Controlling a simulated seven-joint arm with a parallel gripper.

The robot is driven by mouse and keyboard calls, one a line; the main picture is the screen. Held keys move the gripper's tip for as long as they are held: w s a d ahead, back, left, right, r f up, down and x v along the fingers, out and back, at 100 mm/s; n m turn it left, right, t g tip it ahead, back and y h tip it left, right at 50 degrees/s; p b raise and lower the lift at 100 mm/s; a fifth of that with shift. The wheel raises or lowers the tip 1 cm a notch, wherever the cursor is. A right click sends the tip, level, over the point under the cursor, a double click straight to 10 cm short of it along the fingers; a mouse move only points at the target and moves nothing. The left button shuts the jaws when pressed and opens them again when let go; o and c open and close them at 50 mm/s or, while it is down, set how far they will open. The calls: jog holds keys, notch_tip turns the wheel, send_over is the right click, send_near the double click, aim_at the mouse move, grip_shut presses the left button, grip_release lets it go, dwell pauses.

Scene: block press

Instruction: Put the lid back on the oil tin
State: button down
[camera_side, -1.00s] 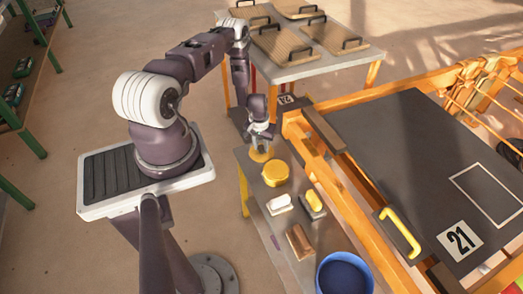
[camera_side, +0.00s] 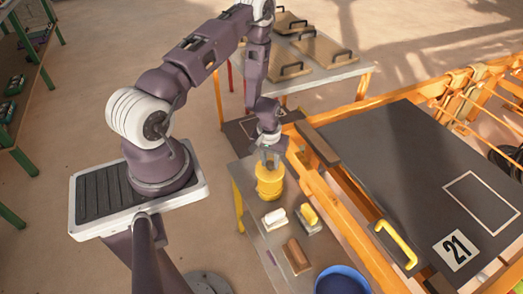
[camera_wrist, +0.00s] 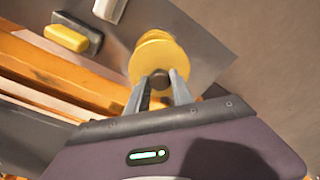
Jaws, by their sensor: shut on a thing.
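The yellow oil tin (camera_side: 270,188) stands upright on the grey side table in the side view. My gripper (camera_side: 271,157) is directly above it, pointing down. In the wrist view my gripper (camera_wrist: 160,84) is shut on the dark knob of the round yellow lid (camera_wrist: 158,58). The lid is over the tin's mouth, and from the side the two look like one yellow shape. I cannot tell whether the lid is seated or slightly above the rim. The tin's opening is hidden by the lid.
A white block (camera_side: 273,218), a yellow-and-grey block (camera_side: 309,217) and a brown block (camera_side: 297,255) lie on the side table (camera_side: 252,232). A blue bucket (camera_side: 343,282) is at the near end. The orange press frame (camera_side: 335,205) runs close along the right side.

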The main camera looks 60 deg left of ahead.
aim_at(270, 171)
jog(key=shift+s+d+f, duration=0.1)
jog(key=shift+d, duration=0.2)
jog(key=shift+f, duration=3.05)
jog(key=shift+f, duration=0.15)
jog(key=c, duration=1)
grip_release()
jog(key=shift+c, duration=0.2)
jog(key=o, duration=0.5)
